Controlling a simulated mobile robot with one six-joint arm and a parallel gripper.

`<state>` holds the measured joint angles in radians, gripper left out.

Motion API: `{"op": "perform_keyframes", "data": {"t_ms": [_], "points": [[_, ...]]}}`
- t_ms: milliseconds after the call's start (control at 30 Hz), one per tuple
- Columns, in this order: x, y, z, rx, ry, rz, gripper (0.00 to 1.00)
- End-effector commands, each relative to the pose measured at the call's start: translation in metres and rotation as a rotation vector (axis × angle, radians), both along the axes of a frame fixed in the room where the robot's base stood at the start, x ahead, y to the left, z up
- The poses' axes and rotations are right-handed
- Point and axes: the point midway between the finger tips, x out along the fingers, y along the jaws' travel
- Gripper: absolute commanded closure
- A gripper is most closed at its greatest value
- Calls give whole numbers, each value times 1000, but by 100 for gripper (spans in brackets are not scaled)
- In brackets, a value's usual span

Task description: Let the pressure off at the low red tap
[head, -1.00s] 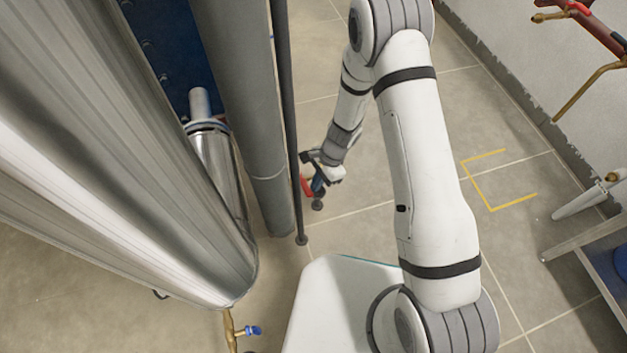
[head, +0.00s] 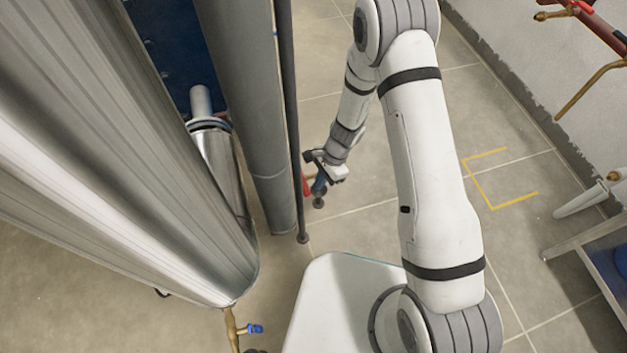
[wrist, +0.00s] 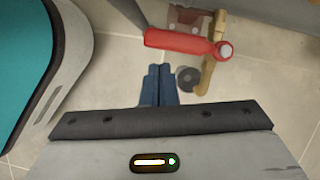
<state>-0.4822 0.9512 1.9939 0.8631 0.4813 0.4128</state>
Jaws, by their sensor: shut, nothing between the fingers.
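The low red tap has a red lever (wrist: 185,42) on a brass pipe (wrist: 207,75), and the lever lies crosswise to the pipe in the wrist view. In the head view a small part of the red lever (head: 305,183) shows just left of my gripper (head: 319,187), low beside a grey column. In the wrist view my gripper (wrist: 158,84) has its blue fingers together with nothing between them. The fingertips point toward the lever and appear a little short of it. I cannot tell whether they touch. The tap's body is partly hidden in the head view.
A grey column (head: 262,140) and a thin dark pipe (head: 288,120) stand close left of my gripper. A large metal-clad cylinder (head: 130,170) fills the left. A blue-handled brass tap (head: 254,329) is at the bottom. Open tiled floor lies right, with yellow marking (head: 485,190).

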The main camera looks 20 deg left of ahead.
Motion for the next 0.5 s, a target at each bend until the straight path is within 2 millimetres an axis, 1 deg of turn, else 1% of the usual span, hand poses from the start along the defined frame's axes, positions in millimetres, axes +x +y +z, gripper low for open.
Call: {"op": "perform_keyframes", "data": {"t_ms": [133,200,300,400,500], "points": [[11,-25,0,0,0,-5,100],[15,-29,24,2,-4,-1,100],[20,-37,46,2,-3,-2,100],[25,-44,64,1,-3,-3,100],[27,-49,79,1,-3,-1,100]]}}
